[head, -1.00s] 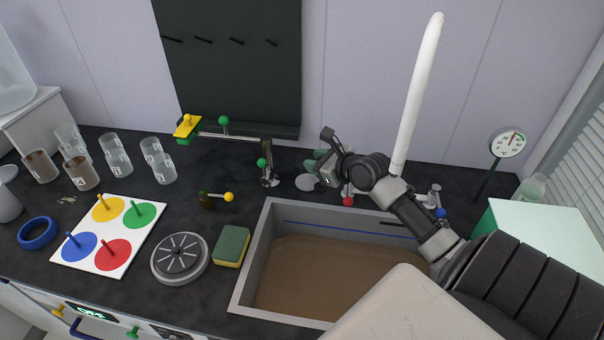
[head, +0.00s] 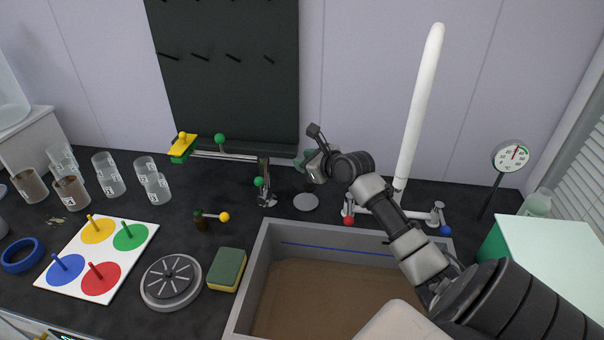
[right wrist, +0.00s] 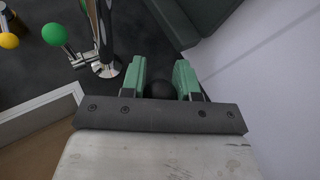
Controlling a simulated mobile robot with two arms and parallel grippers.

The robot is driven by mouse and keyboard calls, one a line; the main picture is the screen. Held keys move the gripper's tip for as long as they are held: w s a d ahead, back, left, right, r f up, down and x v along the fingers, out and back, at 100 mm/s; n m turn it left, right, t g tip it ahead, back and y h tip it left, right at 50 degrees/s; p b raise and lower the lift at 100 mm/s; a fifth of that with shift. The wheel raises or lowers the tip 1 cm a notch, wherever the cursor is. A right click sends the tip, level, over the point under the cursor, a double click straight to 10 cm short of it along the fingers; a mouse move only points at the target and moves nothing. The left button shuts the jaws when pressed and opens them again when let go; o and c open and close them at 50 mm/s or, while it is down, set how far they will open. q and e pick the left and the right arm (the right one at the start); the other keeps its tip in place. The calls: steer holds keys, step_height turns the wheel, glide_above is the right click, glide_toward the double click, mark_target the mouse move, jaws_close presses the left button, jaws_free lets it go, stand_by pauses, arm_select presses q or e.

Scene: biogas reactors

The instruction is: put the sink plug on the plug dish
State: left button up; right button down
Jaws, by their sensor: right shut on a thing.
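My right gripper (head: 304,161) is above the back of the counter, behind the sink. Its green fingers are closed on a dark round thing, seen between them in the right wrist view (right wrist: 162,84); I take this to be the sink plug (right wrist: 161,90). In the head view the plug is mostly hidden by the gripper. A flat light-grey disc, which looks like the plug dish (head: 306,203), lies on the counter below and in front of the gripper. Nothing shows on it. My left gripper is out of view.
The grey-rimmed sink (head: 262,240) has a brown surface inside. A tap (head: 266,190) with a green knob stands left of the disc. A white upright pipe (head: 420,110) on a fitting rises to the right. A sponge (head: 227,268) and drain cover (head: 171,282) lie left of the sink.

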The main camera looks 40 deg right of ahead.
steer(key=shift+w+a+f, duration=0.1)
steer(key=shift+w+f, duration=0.15)
steer(key=shift+f, duration=0.9)
steer(key=shift+w+a+f, duration=0.1)
steer(key=shift+w+f, duration=0.15)
steer(key=shift+f, duration=0.9)
steer(key=shift+f, duration=0.1)
steer(key=c, duration=0.8)
jaws_free()
steer(key=v, duration=1.2)
